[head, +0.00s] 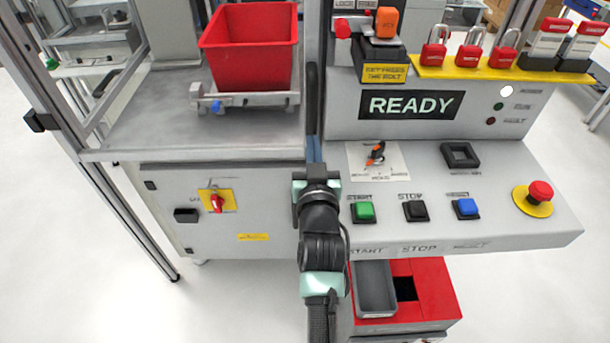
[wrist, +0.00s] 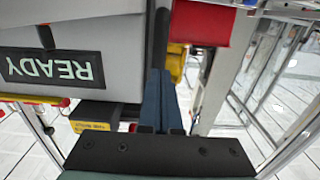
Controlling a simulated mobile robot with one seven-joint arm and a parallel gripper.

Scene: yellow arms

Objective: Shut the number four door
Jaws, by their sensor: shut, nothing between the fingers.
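No door marked with a number four can be made out. The front of the cell above the grey bench (head: 150,130) stands open. A dark upright bar (head: 312,95), perhaps a door handle or edge, runs along the post between the cell and the control panel. It also shows in the wrist view (wrist: 158,35). My gripper (head: 314,145) is at the lower end of this bar. Its blue fingers (wrist: 158,80) are shut together with nothing between them, pointing at the bar. I cannot tell whether they touch it.
A red bin (head: 250,50) sits on a small carriage (head: 245,102) inside the cell. The control panel (head: 520,180) with buttons and an emergency stop (head: 539,192) juts out right of my arm. Red padlocks (head: 468,55) hang above the READY display (head: 410,105). Floor at the left is clear.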

